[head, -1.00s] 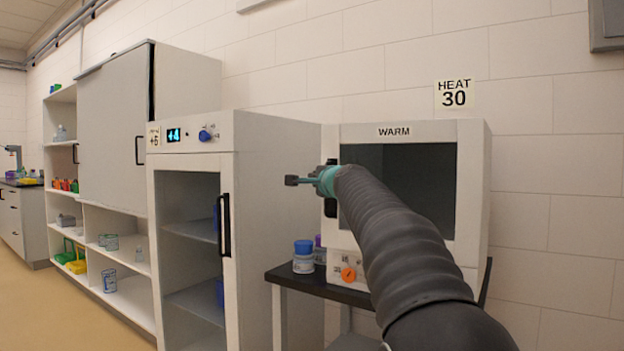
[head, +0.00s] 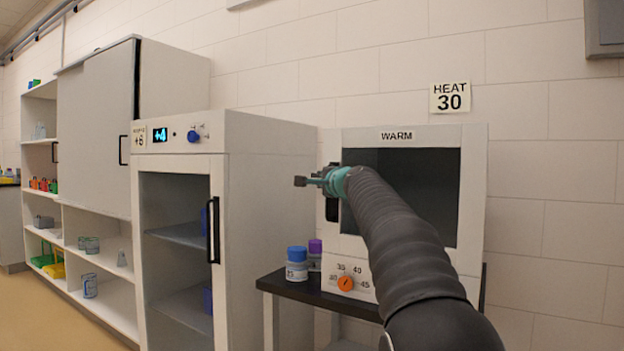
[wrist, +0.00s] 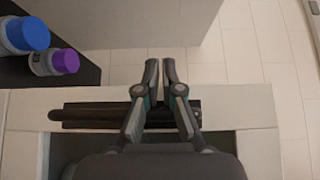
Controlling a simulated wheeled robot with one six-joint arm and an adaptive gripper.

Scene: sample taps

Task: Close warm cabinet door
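The warm cabinet (head: 472,185) stands on a dark table, with a white front, a dark window and a "WARM" label. I cannot tell whether its door (head: 362,140) is flush or slightly ajar. Its black handle (head: 332,210) is upright at the left edge of the front, partly hidden by my gripper. In the wrist view the handle (wrist: 90,115) runs crosswise below my gripper. My gripper (head: 300,181) points left across the handle. Its fingertips (wrist: 160,66) are nearly together, reach past the handle, and hold nothing visible. Contact with the handle cannot be told.
A tall white fridge (head: 265,160) with a glass door stands left of the table. A blue-capped jar (head: 297,265) and a purple-capped jar (head: 315,255) stand on the table (head: 300,290). An orange dial (head: 346,283) is below the window. Shelves (head: 95,258) are farther left.

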